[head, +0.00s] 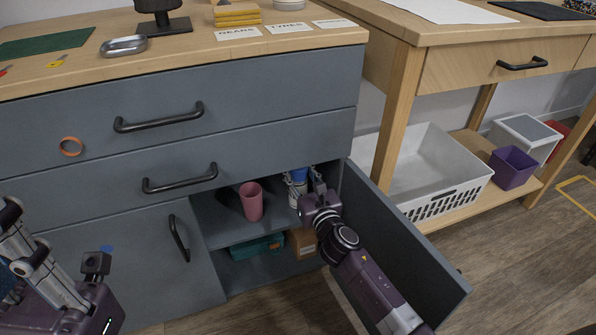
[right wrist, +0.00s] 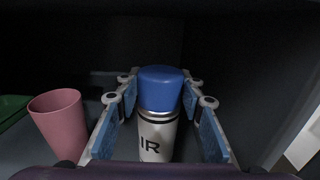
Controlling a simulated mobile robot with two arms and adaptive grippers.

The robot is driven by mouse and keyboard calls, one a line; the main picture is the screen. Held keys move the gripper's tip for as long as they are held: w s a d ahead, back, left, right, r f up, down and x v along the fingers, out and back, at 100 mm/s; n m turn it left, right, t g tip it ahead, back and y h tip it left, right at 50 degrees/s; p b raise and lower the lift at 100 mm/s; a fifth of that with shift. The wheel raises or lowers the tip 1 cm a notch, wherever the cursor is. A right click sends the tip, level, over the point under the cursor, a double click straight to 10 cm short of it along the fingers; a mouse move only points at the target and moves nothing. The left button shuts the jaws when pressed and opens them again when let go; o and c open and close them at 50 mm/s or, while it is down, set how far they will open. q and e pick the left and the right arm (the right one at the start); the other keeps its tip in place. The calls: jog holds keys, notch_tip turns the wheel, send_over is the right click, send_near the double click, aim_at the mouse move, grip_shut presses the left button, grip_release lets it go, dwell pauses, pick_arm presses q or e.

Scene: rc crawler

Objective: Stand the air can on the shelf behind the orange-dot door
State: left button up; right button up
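The air can (right wrist: 158,125) has a white body, a blue cap and dark letters reading "IR". It stands upright on the cabinet's upper shelf (head: 227,228), behind the open grey door (head: 405,245). In the head view the can (head: 298,185) is partly hidden by my right gripper (head: 314,180). In the right wrist view my right gripper (right wrist: 160,112) has its blue-padded fingers on either side of the can, with gaps beside the body. No orange dot shows on the open door's visible face. My left gripper (head: 22,234) is at the lower left; its finger opening is unclear.
A pink cup (head: 252,201) stands on the shelf left of the can, also in the right wrist view (right wrist: 60,122). A teal box (head: 258,247) and brown box (head: 303,243) are below. A closed door with a blue dot (head: 106,249) is left. A white basket (head: 437,170) is right.

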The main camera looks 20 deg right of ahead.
jog(key=o, duration=0.4)
